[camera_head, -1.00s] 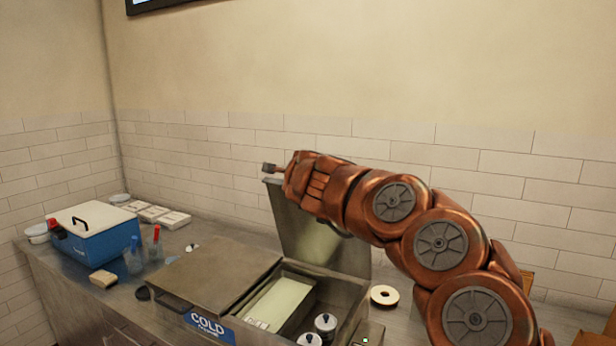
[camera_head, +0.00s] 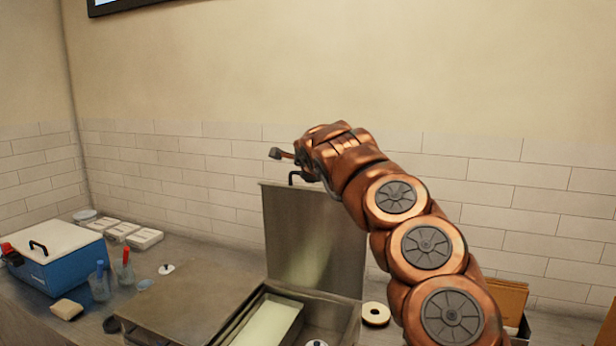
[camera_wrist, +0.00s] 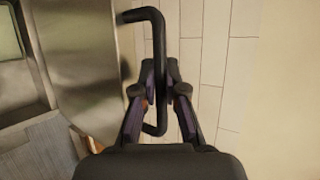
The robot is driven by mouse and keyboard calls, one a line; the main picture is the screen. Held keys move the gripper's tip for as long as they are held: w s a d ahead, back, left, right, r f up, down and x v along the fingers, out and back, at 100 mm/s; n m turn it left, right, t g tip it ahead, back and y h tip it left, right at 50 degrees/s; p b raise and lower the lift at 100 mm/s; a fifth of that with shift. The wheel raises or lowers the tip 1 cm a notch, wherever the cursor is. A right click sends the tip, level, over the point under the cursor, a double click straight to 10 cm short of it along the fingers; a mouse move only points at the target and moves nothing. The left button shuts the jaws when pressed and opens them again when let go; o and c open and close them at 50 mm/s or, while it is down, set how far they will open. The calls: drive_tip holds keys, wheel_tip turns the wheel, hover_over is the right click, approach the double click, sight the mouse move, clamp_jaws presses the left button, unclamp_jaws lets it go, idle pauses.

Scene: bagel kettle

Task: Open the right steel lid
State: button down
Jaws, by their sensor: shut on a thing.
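The right steel lid (camera_head: 312,240) stands about upright at the back of the steel counter unit in the head view. Its face also fills the left of the wrist view (camera_wrist: 85,55). Its black bar handle (camera_wrist: 158,35) runs between the fingers of my gripper (camera_wrist: 160,90), which is shut on it. In the head view the handle (camera_head: 295,178) shows at the lid's top edge, and my wrist hides most of the fingers. The opening below the lid is uncovered, with a pale-green container (camera_head: 268,325) inside. The left steel lid (camera_head: 190,300) lies flat and closed.
The tiled wall (camera_head: 500,200) is close behind the lid.

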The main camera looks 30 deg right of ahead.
drive_tip(key=shift+w+d+r, duration=0.15)
drive_tip(key=shift+w+d, duration=0.05)
drive_tip(key=shift+w, duration=0.2)
drive_tip(key=shift+d, duration=0.1)
drive_tip(key=c, duration=1.2)
unclamp_jaws()
drive_tip(key=v, duration=1.2)
